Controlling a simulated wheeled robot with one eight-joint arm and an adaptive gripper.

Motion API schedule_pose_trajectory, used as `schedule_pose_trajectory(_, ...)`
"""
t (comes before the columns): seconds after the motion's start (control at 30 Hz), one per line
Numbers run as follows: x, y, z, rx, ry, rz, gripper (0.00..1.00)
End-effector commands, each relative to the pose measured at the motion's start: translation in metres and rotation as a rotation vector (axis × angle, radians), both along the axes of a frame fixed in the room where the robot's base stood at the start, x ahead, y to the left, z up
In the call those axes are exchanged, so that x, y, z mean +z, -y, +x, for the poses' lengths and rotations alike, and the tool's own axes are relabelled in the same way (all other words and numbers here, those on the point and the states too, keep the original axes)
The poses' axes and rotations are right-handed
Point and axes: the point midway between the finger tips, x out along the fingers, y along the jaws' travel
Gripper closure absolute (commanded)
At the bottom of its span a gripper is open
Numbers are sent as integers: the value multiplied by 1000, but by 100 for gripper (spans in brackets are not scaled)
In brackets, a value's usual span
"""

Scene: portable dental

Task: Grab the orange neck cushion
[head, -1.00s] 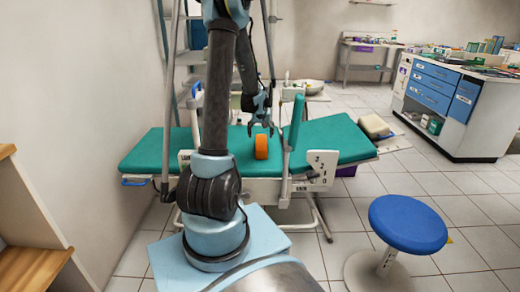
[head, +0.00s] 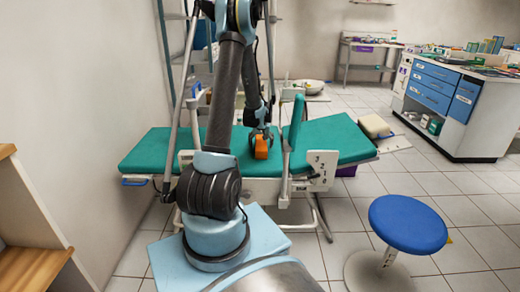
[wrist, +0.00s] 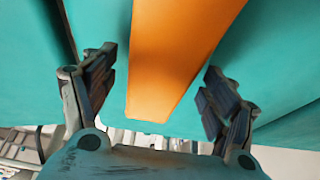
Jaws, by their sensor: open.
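The orange neck cushion (head: 261,151) stands on the teal dental chair (head: 225,143), left of the upright teal panel. My gripper (head: 261,134) is open right at the cushion, with its fingers at the cushion's upper part. In the wrist view the cushion (wrist: 172,60) lies between the two spread fingers of my gripper (wrist: 156,95). Gaps show between the cushion and each finger. The cushion's far end runs out of the top of the wrist view.
An upright teal panel (head: 296,122) and a white pole stand close right of the cushion. A blue stool (head: 408,223) is at the front right. A white cabinet with blue drawers (head: 440,95) stands at the back right. Tiled floor is open between them.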

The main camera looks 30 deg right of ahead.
Motion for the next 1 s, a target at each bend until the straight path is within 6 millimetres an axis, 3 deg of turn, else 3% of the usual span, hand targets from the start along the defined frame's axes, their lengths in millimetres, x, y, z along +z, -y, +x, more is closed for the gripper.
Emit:
schedule_pose_trajectory(0.4, -8, 1, 2, 0, 0, 0, 22)
schedule_pose_trajectory(0.63, -8, 1, 3, 0, 0, 0, 71)
schedule_pose_trajectory(1.0, -5, 1, 3, 0, 0, 0, 72)
